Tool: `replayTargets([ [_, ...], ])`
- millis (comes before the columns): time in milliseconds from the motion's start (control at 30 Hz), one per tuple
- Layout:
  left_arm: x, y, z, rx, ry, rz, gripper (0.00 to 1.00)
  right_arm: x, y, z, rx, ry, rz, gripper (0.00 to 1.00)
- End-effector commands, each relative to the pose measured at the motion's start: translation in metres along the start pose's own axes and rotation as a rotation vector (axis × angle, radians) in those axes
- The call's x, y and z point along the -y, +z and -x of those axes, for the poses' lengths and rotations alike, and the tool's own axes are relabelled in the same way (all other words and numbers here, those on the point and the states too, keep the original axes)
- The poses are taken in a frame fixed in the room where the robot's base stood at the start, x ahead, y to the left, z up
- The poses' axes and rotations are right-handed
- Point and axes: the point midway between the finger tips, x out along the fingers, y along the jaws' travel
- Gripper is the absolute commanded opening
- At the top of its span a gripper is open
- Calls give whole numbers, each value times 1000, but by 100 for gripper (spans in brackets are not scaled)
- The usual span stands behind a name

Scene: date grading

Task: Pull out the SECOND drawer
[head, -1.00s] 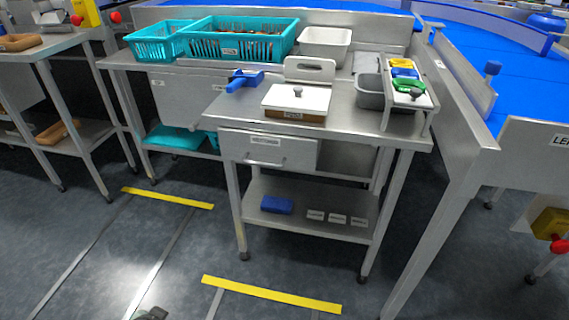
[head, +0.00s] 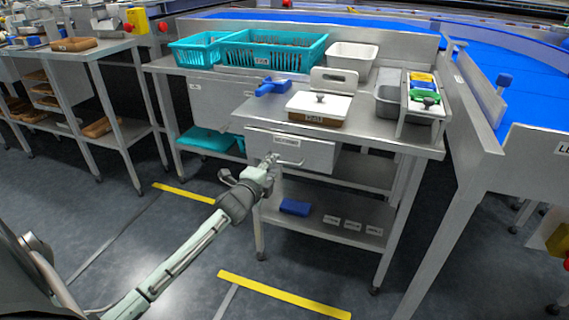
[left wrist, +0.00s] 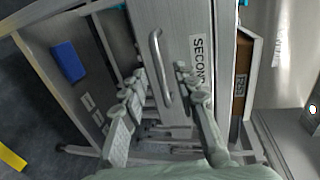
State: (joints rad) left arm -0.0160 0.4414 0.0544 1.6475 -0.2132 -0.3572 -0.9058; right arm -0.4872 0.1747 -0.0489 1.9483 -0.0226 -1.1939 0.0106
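The drawer (head: 318,156) has a grey metal front under the worktop and looks closed. Its label (left wrist: 198,62) shows "SECON" in the left wrist view. A bar handle (left wrist: 156,62) stands out from the drawer front. My left gripper (head: 272,162) is at the handle in the head view. In the left wrist view my left gripper (left wrist: 158,76) is open, with one finger on each side of the handle. The fingers look apart from the bar, but contact is hard to judge. My right gripper is not in view.
The worktop (head: 372,134) carries a white-lidded box (head: 330,104), a blue scoop (head: 270,87) and a grey bin (head: 387,105). A lower shelf (head: 330,212) holds a blue block (head: 295,207) and small labels. The floor in front of the drawer is clear.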

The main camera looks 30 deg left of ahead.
Motion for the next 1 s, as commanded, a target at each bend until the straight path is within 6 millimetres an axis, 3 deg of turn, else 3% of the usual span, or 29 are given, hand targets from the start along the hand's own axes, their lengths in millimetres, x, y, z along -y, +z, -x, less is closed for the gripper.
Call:
replayTargets([
  [100,0,0,-20,0,0,2,30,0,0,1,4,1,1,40],
  [300,-1,-1,-41,0,1,3,30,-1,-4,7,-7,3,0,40],
  [633,-1,-1,-45,-1,3,2,30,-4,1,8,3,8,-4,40],
  [867,-1,-1,-45,-1,3,3,2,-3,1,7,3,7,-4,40],
  [1000,-1,-1,-45,0,3,3,0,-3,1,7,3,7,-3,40],
])
